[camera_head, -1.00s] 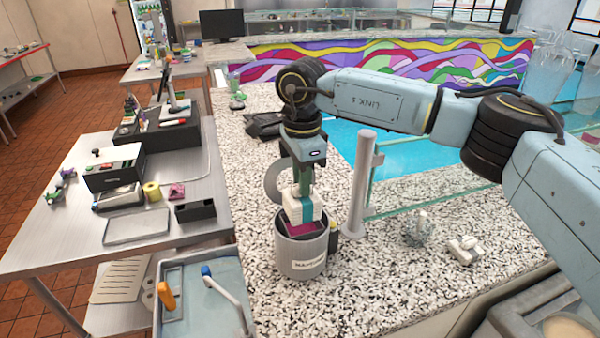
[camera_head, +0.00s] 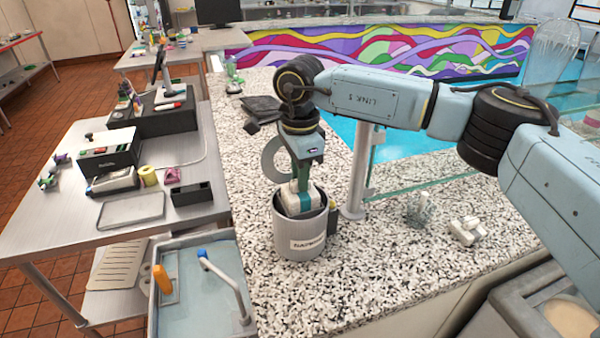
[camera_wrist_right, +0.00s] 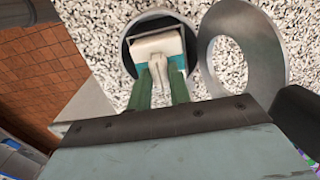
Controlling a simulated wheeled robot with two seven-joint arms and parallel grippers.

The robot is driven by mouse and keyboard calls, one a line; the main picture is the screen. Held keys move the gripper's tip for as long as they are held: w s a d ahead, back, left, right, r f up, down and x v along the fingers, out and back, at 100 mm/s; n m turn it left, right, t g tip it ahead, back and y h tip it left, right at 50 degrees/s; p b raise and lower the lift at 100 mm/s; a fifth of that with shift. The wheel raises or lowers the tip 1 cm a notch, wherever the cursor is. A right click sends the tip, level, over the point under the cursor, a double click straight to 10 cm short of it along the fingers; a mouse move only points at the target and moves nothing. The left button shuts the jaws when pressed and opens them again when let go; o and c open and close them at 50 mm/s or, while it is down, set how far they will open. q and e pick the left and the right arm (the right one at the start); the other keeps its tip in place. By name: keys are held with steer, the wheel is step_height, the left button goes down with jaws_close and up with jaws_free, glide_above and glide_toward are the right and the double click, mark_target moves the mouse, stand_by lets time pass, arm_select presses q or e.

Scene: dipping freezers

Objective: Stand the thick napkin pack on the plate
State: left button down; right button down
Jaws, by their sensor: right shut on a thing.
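The napkin pack (camera_head: 299,203) is white with a teal band. It sits partly inside a grey round bin (camera_head: 300,238) with a label on its front. My right gripper (camera_head: 303,188) reaches down from above and is shut on the pack, its green fingers at the bin's mouth. In the right wrist view the pack (camera_wrist_right: 157,46) lies between the fingers, within the dark round opening. Its lower part is hidden by the bin wall. I cannot make out a plate for certain. My left gripper is not in view.
Small white blocks (camera_head: 467,230) lie on the speckled counter at right. The counter in front is clear.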

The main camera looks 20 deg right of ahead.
steer(key=shift+f, duration=0.3)
steer(key=c, duration=1.2)
jaws_free()
step_height(320, 180, up, 14)
steer(key=b, duration=0.2)
steer(key=shift+f, duration=0.25)
